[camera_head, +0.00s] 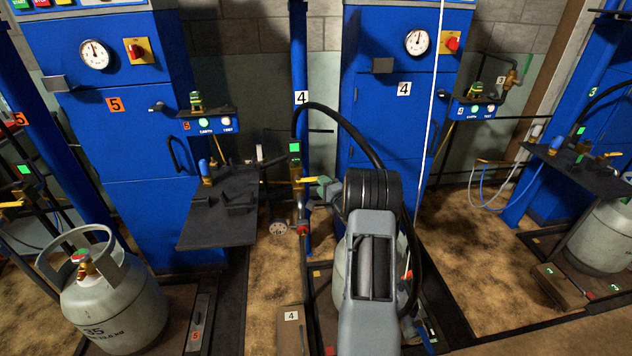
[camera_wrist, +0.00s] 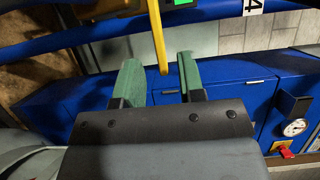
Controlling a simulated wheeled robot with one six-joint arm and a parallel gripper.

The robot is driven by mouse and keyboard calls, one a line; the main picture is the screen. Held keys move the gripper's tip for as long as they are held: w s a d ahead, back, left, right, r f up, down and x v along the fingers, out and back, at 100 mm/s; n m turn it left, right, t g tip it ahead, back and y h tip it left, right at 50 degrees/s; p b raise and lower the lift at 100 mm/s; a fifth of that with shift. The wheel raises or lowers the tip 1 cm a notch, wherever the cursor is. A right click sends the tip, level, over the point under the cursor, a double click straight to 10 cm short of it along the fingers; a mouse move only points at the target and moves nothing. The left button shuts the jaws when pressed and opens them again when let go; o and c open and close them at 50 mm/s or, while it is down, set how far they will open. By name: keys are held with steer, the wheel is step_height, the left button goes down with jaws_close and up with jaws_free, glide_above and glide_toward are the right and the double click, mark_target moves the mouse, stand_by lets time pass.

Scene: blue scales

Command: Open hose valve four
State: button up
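The hose valve on the blue post labelled 4 (camera_head: 301,98) has a yellow lever (camera_head: 306,180), which sticks out to the right from the brass fitting (camera_head: 296,172). My gripper (camera_head: 322,187) is at the lever's free end. In the wrist view the gripper (camera_wrist: 159,66) has its two green fingers apart, and the yellow lever (camera_wrist: 158,32) reaches down between them. Gaps show on both sides of the lever, so neither finger appears to touch it. The black hose (camera_head: 350,125) arches from the post over to behind my arm. My arm hides part of the gas cylinder at this station.
Blue cabinet four (camera_head: 390,130) stands behind my arm. A dark shelf (camera_head: 225,205) juts out left of the post, in front of cabinet five (camera_head: 130,140). A grey cylinder (camera_head: 110,305) stands at lower left. The floor right of my arm (camera_head: 500,240) is fairly clear.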

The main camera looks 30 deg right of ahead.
mark_target(310, 179)
steer(key=shift+w+d, duration=0.15)
steer(key=shift+w, duration=2.2)
jaws_close()
